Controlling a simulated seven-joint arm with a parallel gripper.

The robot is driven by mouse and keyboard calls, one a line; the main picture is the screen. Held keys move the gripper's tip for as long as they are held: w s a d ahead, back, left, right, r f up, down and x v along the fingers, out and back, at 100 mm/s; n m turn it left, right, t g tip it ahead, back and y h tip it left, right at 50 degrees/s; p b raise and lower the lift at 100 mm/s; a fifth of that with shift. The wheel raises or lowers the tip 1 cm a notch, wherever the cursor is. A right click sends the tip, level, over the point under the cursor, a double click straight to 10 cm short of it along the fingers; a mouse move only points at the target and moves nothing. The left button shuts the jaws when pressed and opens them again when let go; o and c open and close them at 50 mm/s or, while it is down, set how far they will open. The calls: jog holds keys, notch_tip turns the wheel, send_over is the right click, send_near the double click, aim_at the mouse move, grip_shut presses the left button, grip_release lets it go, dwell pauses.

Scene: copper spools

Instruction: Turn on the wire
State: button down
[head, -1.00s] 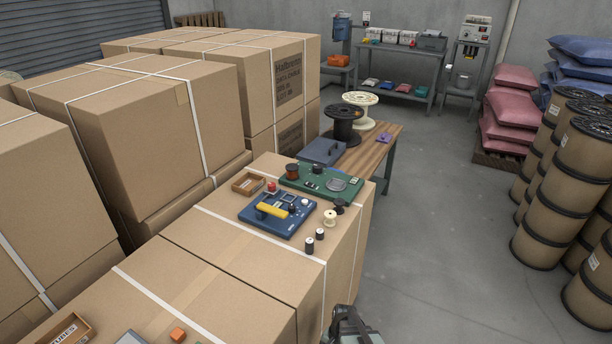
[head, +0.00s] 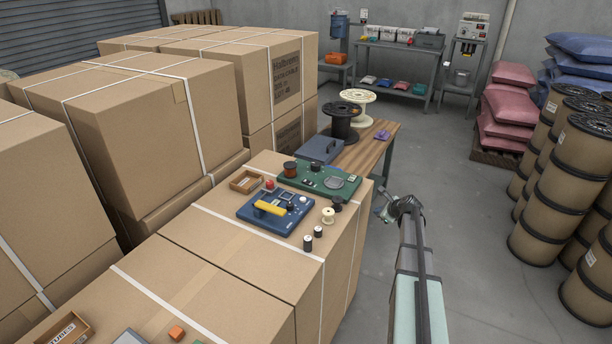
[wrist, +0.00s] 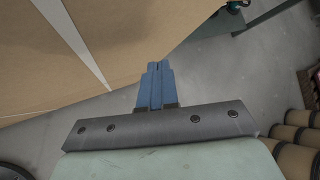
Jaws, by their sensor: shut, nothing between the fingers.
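No loose wire can be made out clearly. A blue board (head: 255,217) with a yellow bar (head: 270,208) and small dark and pale parts lies on the front carton. A green board (head: 340,187) with a dark reddish spool (head: 290,169) and a grey round plate lies just behind it. My gripper (head: 380,212) hangs right of the carton's edge, apart from both boards. In the wrist view my gripper's blue fingers (wrist: 155,68) are together and empty, over the floor beside a carton. Neither board can be made out clearly in the wrist view.
The strapped carton (head: 215,255) bears a wooden tray (head: 246,181), small black spools (head: 308,243) and a cream spool (head: 328,215). A wooden bench (head: 370,145) with large spools stands behind. Tall cartons fill the left. Floor (head: 460,220) is clear right of my arm.

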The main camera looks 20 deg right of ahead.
jog(key=w+d+r+m+t, duration=0.1)
jog(key=w+d+r+m, duration=0.1)
jog(key=w+d+r, duration=0.3)
jog(key=w+d+r+m+t, duration=0.1)
jog(key=w+d+r+m, duration=0.15)
jog(key=r, duration=0.45)
notch_tip(320, 180, up, 13)
jog(key=n+g, duration=0.5)
jog(key=g, duration=0.5)
send_over(305, 180)
jog(key=s+d, duration=0.1)
jog(key=s, duration=0.1)
jog(key=f, duration=0.4)
jog(key=w+f, duration=0.1)
jog(key=f, duration=0.7)
jog(key=shift+w+a+f, duration=0.25)
jog(key=shift+a, duration=0.15)
